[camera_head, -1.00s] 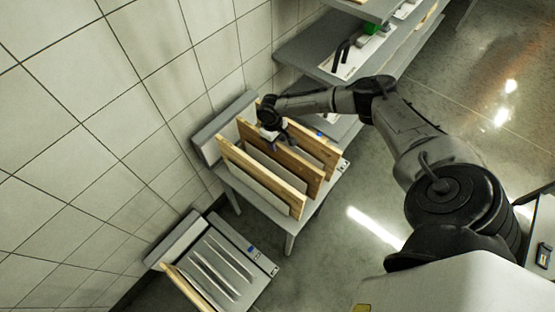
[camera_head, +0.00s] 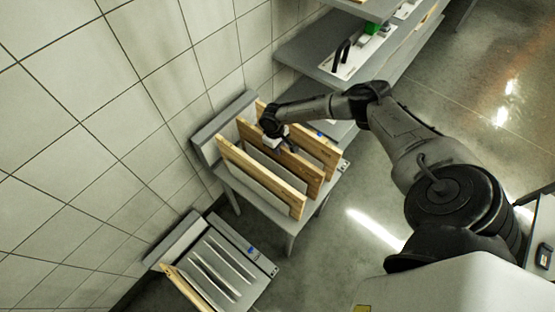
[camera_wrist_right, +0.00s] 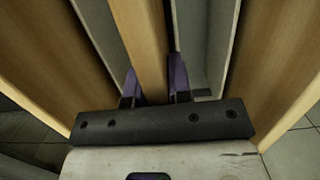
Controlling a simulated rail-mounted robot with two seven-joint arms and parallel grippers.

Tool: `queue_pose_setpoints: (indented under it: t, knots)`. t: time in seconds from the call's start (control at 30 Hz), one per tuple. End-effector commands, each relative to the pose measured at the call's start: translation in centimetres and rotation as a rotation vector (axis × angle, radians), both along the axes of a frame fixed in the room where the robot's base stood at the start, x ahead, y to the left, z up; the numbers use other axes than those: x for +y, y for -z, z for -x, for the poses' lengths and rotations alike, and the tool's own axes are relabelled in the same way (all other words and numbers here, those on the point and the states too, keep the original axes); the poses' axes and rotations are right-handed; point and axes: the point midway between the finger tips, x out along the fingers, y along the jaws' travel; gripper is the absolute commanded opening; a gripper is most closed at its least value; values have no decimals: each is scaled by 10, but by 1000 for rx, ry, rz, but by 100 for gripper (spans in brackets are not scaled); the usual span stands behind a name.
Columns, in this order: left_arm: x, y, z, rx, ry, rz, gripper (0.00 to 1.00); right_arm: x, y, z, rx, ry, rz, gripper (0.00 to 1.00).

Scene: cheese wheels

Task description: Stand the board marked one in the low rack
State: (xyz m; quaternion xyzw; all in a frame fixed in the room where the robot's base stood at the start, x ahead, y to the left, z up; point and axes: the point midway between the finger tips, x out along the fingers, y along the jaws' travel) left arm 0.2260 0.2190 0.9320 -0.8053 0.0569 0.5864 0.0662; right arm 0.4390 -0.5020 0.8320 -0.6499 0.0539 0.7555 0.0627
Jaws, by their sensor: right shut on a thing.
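My right gripper (camera_head: 284,146) is at the top edge of the middle wooden board (camera_head: 300,170) in the upper rack (camera_head: 236,118). In the right wrist view its purple fingers (camera_wrist_right: 155,82) are on both sides of that board's edge (camera_wrist_right: 140,35), shut on it. The board stands upright between two other boards. No number can be read on any board. The low rack (camera_head: 262,262) stands at the lower left, with bare slots and one wooden board (camera_head: 185,289) at its near-left end. My left gripper is out of view.
A front board (camera_head: 262,177) and a back board (camera_head: 328,152) flank the held one closely. A tiled wall (camera_head: 110,120) runs along the left side. Grey shelves (camera_head: 300,55) stand at the back.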

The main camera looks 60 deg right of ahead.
Motion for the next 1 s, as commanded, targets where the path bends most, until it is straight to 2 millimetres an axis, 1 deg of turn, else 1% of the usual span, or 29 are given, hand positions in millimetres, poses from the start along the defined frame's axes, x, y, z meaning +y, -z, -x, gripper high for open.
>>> queue_pose_setpoints:
  t: [0.03,0.13,0.57,1.0]
  knots:
    - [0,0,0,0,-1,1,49,0,0,0,0,0,0,9]
    - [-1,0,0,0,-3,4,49,0,0,0,0,0,0,0]
    - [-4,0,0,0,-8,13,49,0,0,0,0,0,0,0]
    - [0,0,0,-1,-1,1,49,0,0,0,0,0,0,0]
